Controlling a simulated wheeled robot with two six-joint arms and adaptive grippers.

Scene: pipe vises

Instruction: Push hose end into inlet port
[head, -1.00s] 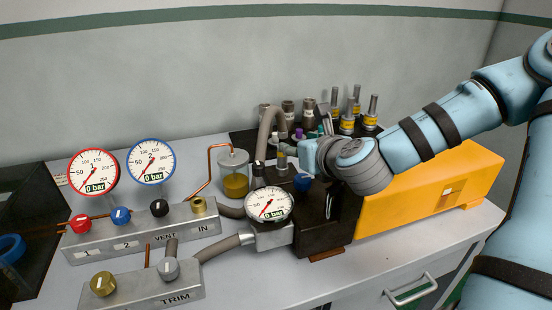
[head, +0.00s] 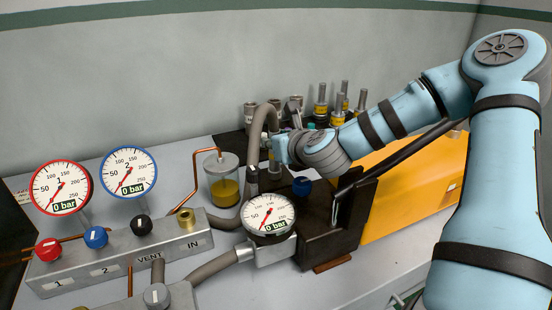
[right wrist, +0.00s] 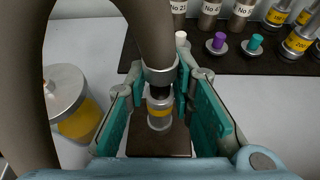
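A grey hose (head: 262,115) rises in an arch beside the round gauge and bends down to its collared end (right wrist: 160,75). Right below that end, in the right wrist view, stands a grey fitting with a yellow band (right wrist: 160,104) over a dark block. I cannot tell how far the two are joined. My right gripper (right wrist: 160,82) has its teal fingers on both sides of the hose end, apparently closed on the collar. It also shows in the head view (head: 276,147). A brass port (head: 186,220) sits above the IN label. My left gripper is out of view.
A gauge (head: 268,214) stands in front of the dark vise (head: 335,245), with a yellow case (head: 410,195) to the right. An oil jar (head: 223,185) is at left. Yellow-banded fittings (head: 338,108) stand behind. The manifold (head: 110,265) fills the front left.

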